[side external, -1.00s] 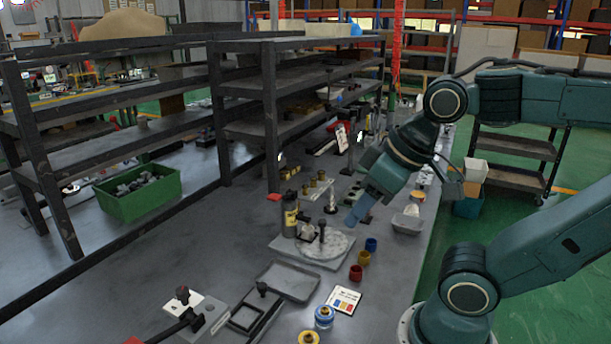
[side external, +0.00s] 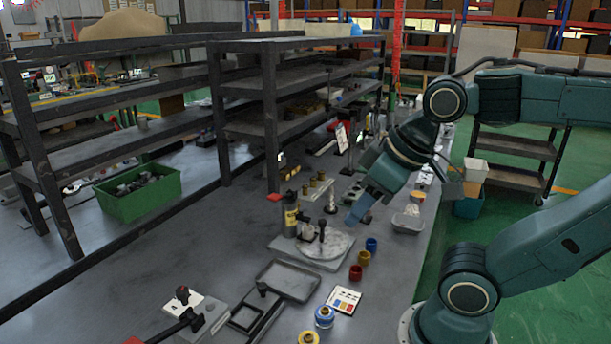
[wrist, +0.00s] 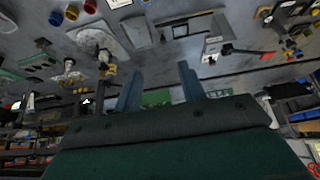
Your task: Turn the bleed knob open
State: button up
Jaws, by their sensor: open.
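My gripper (side external: 357,212) is open and empty above the bench in the side view, pointing down and left. Its two blue fingers stand apart in the wrist view (wrist: 160,88). I cannot tell for sure which part is the bleed knob. A dark knob (side external: 183,291) stands on a white-plated block at the lower left, beside a black-handled lever (side external: 176,328). Another dark knob on a stem (side external: 322,226) stands on a pale round disc (side external: 335,246), just left of my gripper. My gripper touches neither.
Blue, yellow and red cups (side external: 356,272) line the bench's right side. A grey tray (side external: 288,281) and a colour card (side external: 344,299) lie in front. A green bin (side external: 140,192) and shelves stand left. Bare bench lies between.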

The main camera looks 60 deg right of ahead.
jog(key=w+d+r+m+g, duration=0.2)
jog(key=w+d+m, duration=0.4)
jog(key=w, duration=0.3)
jog(key=w+d+r+m+g, duration=0.15)
jog(key=w+d+m, duration=0.35)
jog(key=w, duration=0.5)
jog(key=w+d+f+m+g, duration=0.1)
jog(key=w+d+f+m, duration=0.4)
jog(key=d, duration=0.5)
jog(key=w+d+f+m+g, duration=0.1)
jog(key=w+d+f+m, duration=0.4)
jog(key=d, duration=0.5)
notch_tip(320, 180, down, 2)
jog(key=shift+w+m, duration=0.15)
jog(key=shift+m, duration=0.65)
notch_tip(320, 180, down, 14)
jog(key=shift+r, duration=0.1)
